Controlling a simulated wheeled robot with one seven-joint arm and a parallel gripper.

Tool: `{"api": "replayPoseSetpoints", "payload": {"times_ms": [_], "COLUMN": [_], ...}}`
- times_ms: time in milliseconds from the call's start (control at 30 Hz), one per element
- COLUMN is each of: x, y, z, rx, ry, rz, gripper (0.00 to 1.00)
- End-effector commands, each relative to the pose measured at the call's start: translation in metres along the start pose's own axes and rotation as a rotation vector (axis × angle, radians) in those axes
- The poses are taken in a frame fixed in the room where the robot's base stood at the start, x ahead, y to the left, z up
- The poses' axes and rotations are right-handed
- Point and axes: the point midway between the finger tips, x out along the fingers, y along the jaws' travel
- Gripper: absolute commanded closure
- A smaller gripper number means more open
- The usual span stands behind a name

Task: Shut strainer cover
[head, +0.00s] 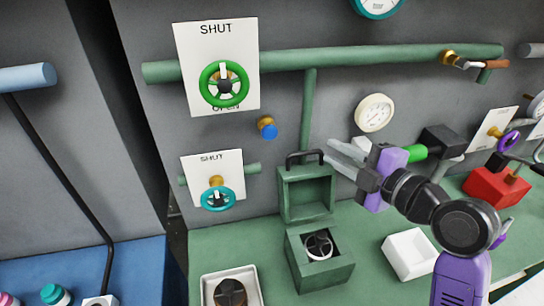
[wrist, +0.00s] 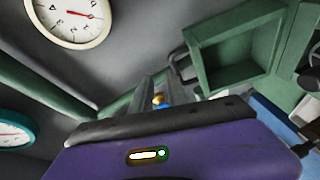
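The strainer is a green square box (head: 320,275) on the green bench, with a dark round part (head: 318,245) inside its open top. Its green cover (head: 306,197) stands upright at the back of the box, its hollow side facing forward. A black handle (head: 304,157) sits at the cover's top edge. The cover also shows in the wrist view (wrist: 232,58). My gripper (head: 343,157) is just right of the cover's top and the handle in the head view. Its pale fingers point left and look spread apart, with nothing seen between them.
A white open box (head: 409,254) stands right of the strainer, and a tray (head: 231,288) with a dark round part lies to its left. Green and teal handwheels (head: 224,84), a blue knob (head: 268,128) and a gauge (head: 375,113) are on the wall behind.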

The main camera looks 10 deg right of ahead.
Motion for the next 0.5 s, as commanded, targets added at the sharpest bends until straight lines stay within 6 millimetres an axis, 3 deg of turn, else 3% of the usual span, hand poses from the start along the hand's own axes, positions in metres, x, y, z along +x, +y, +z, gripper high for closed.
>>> {"api": "replayPoseSetpoints", "payload": {"times_ms": [200,367,500], "x": [-0.001,0.002,0.016], "y": [-0.021,-0.023,-0.023], "z": [-0.008,-0.009,-0.009], "rx": [-0.163,-0.205,-0.207], "ry": [0.043,0.047,0.046], "rz": [-0.082,-0.088,-0.088], "gripper": [0.80,0.80,0.80]}}
